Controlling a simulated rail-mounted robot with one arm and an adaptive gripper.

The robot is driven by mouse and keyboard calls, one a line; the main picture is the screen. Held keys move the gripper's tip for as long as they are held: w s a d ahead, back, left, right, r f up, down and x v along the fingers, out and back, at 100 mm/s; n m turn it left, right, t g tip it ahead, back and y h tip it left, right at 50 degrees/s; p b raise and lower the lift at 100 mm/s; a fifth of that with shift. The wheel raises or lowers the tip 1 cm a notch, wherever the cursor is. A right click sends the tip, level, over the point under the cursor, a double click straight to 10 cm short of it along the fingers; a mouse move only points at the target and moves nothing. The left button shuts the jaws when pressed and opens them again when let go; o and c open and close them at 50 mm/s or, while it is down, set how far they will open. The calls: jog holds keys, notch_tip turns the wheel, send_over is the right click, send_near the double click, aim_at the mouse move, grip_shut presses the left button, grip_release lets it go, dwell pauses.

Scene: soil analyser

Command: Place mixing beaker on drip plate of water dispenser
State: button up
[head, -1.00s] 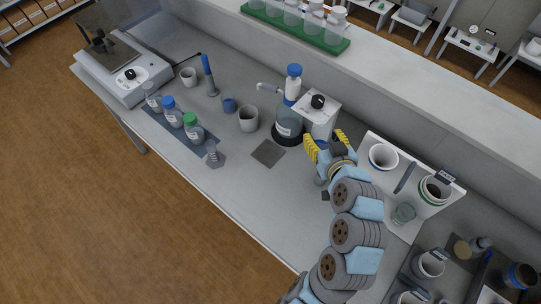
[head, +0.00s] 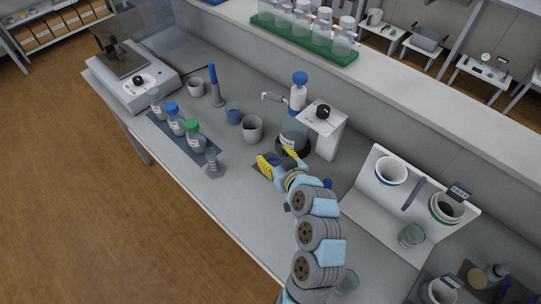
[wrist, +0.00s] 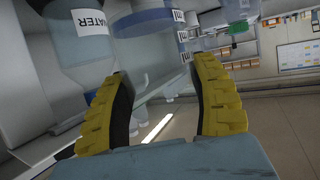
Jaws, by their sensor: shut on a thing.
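The water dispenser (head: 293,136) is a clear bottle with a white, blue-capped pump head and a side spout, on a black round base. Its WATER label shows in the wrist view (wrist: 84,32).
A white block with a black knob (head: 323,112) is right of the dispenser. A white stand (head: 372,215) holds ringed cups and a glass beaker. The front bench strip is clear.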

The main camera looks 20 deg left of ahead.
jog(key=w+a+f, duration=0.1)
jog(key=w+f, duration=0.1)
jog(key=w+a+f, duration=0.1)
jog(key=w+f, duration=0.1)
jog(key=w+a+f, duration=0.1)
jog(key=w+f, duration=0.1)
jog(key=shift+w+a+f, duration=0.35)
jog(key=shift+f, duration=0.05)
jog(key=shift+w+a+f+b, duration=0.15)
jog(key=shift+f+b, duration=0.15)
jog(key=shift+f, duration=1.5)
jog(key=shift+f+b, duration=0.2)
jog(key=shift+b, duration=0.15)
jog(key=o, duration=1.3)
jog(key=shift+c, duration=0.2)
jog(key=shift+r, duration=0.1)
jog(key=shift+r+p, duration=0.15)
jog(key=shift+p, duration=0.15)
jog(key=v, duration=1.2)
